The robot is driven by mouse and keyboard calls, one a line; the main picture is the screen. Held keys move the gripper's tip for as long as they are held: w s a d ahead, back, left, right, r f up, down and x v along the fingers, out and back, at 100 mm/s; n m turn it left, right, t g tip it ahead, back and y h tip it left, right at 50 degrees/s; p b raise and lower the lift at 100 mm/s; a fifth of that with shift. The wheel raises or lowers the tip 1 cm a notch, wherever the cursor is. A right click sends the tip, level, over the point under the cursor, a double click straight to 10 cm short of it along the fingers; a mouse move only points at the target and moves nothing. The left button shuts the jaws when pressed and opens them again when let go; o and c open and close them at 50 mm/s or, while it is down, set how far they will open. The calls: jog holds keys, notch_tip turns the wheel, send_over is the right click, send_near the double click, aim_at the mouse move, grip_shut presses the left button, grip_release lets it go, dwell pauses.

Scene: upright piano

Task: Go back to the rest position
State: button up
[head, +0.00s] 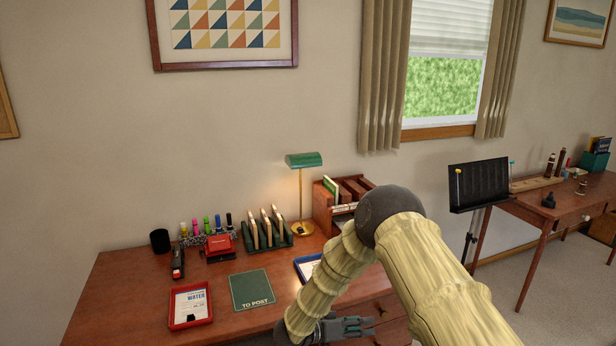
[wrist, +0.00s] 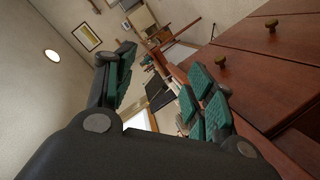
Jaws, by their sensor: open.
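My gripper (head: 352,327) is low at the front edge of the wooden desk (head: 135,285) in the head view, beside the desk's drawer front. My arm crosses the right part of the desk and hides some of it. In the wrist view my gripper (wrist: 155,95) has its two green-padded fingers spread wide with nothing between them. Drawer fronts with brass knobs (wrist: 220,62) show to the right of the fingers there. The wrist view is tilted, with the room behind.
On the desk are a red tray (head: 191,306) with a paper, a green mat (head: 251,289), a letter rack (head: 266,236), a red box (head: 219,247), a green lamp (head: 304,160) and a wooden sorter (head: 340,205). A music stand (head: 478,187) and second table (head: 560,205) stand at right.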

jog(key=s+d+f+n+t+y, duration=0.1)
jog(key=s+d+f+n+y, duration=0.25)
jog(key=s+f, duration=0.45)
jog(key=s+d+f+n+t+y, duration=0.25)
jog(key=s+f+y, duration=0.25)
jog(key=s+f, duration=0.25)
jog(key=s+d+f+g+y, duration=0.1)
jog(key=s+g+y, duration=0.4)
jog(key=s, duration=2.7)
jog(key=g, duration=0.3)
jog(key=shift+d+m+g+y, duration=0.25)
jog(key=shift+m+g+y, duration=0.05)
jog(key=shift+g+y, duration=0.05)
